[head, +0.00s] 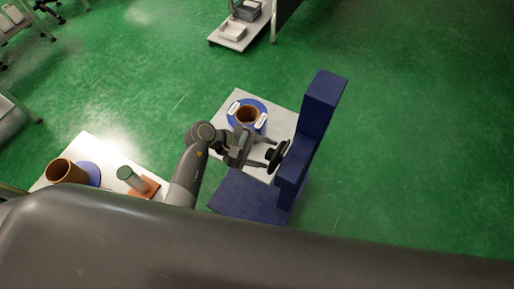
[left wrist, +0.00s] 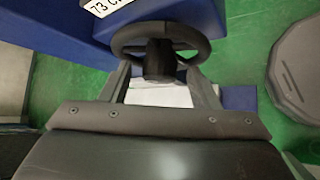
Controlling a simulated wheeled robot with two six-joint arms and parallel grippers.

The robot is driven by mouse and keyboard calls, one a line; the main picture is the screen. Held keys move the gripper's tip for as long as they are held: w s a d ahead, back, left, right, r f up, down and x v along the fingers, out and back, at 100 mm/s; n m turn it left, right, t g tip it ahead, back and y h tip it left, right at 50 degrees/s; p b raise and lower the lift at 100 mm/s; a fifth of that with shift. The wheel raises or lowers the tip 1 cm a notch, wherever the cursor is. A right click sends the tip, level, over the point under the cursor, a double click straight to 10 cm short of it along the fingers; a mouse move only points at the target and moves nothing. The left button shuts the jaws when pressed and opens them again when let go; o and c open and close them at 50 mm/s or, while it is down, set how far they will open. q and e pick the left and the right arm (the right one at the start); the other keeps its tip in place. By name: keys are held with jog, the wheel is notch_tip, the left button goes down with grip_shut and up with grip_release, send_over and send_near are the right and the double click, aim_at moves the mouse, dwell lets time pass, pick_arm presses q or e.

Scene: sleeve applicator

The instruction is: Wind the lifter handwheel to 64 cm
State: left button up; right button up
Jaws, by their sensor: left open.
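The lifter is a dark blue column (head: 322,105) on a wide blue base (head: 245,198), right of centre in the head view. Its black handwheel (head: 278,156) faces left; in the left wrist view the wheel (left wrist: 160,32) is seen close, with a thick dark hub (left wrist: 159,62). A white label (left wrist: 105,5) above it reads "73 C", cut off by the frame edge. My left gripper (head: 267,156) is open at the wheel. In the wrist view its fingers (left wrist: 158,72) lie either side of the hub; I cannot tell whether they touch the rim. My right gripper is out of view.
A pale platform (head: 225,108) beside the column carries a blue disc with a brown tube (head: 247,114) and two white labels. A white table (head: 90,148) at lower left holds another brown tube (head: 66,171) and a grey-green cylinder (head: 131,178). Green floor lies open right of the column.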

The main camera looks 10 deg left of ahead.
pick_arm(q)
jog(key=shift+a, duration=0.1)
jog(key=b+v, duration=0.5)
jog(key=v, duration=1.2)
jog(key=shift+r, duration=0.15)
